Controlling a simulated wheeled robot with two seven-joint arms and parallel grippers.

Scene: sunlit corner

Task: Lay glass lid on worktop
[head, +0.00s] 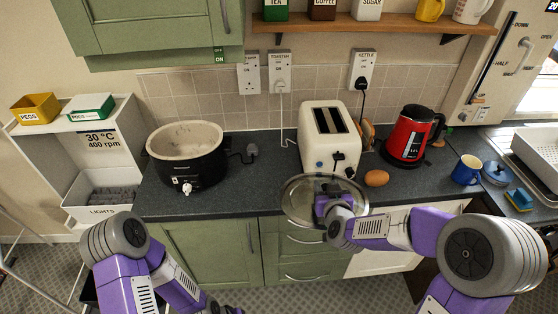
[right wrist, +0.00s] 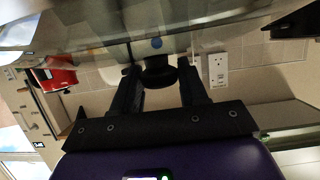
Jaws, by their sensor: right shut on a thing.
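The round glass lid (head: 297,202) with a metal rim is in the head view, at the front edge of the dark worktop (head: 245,197), overlapping the drawer fronts. My right gripper (head: 328,200) is shut on its black knob. In the right wrist view the fingers (right wrist: 160,88) are on both sides of the knob, and the clear glass lid (right wrist: 95,40) spreads beyond them. The lid appears held in the air; its exact height over the worktop is hard to tell. My left arm is at the lower left; its fingers are not visible.
An open black slow cooker (head: 187,165) stands left on the worktop. A white toaster (head: 328,135), brown egg (head: 376,178), red kettle (head: 408,135) and blue mug (head: 466,170) stand behind and right of the lid.

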